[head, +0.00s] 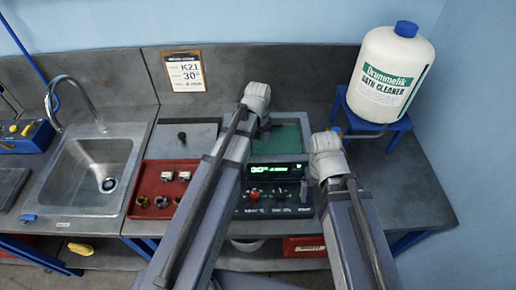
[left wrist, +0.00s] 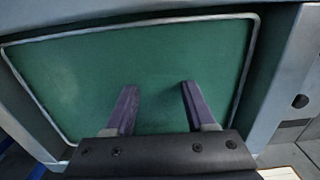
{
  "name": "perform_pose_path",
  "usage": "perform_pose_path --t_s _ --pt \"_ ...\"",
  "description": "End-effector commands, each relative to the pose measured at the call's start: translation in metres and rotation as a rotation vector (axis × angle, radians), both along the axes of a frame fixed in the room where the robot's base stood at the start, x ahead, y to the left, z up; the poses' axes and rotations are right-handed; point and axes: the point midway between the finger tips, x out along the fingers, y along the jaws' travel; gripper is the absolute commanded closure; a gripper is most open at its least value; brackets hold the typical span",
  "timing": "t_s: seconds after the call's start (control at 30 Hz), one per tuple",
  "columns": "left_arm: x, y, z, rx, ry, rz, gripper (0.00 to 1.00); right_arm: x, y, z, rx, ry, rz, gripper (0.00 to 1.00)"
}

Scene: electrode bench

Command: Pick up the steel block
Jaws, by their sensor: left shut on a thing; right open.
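My left gripper (head: 264,124) is over the green bath (head: 289,137) in the head view, mostly hidden by its own wrist. In the left wrist view its two fingers (left wrist: 157,95) are parted and reach down to the green surface (left wrist: 90,75). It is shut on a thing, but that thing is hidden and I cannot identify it. Two small silvery blocks (head: 175,177) sit in the red tray (head: 149,174); I cannot tell whether either is the steel block. My right gripper (head: 337,131) is open beside the bath's right side, its fingers largely hidden.
A control panel (head: 278,171) reading 30° is at the bath's front. Several brass-coloured rings (head: 161,202) lie in the red tray. A sink (head: 90,172) is at the left. A cleaner jug (head: 389,75) stands on a blue stand (head: 372,124). The right bench end (head: 420,195) is clear.

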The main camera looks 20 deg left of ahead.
Motion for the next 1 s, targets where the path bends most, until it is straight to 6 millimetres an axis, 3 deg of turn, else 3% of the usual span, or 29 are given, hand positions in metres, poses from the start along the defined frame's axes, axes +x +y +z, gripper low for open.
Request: perform_pose_path --t_s 0.47,0.67,1.0 --pt "0.000 0.000 0.007 0.000 0.000 0.000 1.00 0.000 0.000 0.007 0.000 0.000 0.000 0.10" --pt "0.000 0.000 0.028 0.000 0.000 0.000 1.00 0.000 0.000 0.027 0.000 0.000 -0.002 0.10" --pt "0.000 0.000 0.081 0.000 0.000 0.000 1.00 0.000 0.000 0.081 0.002 -0.001 -0.012 0.10"
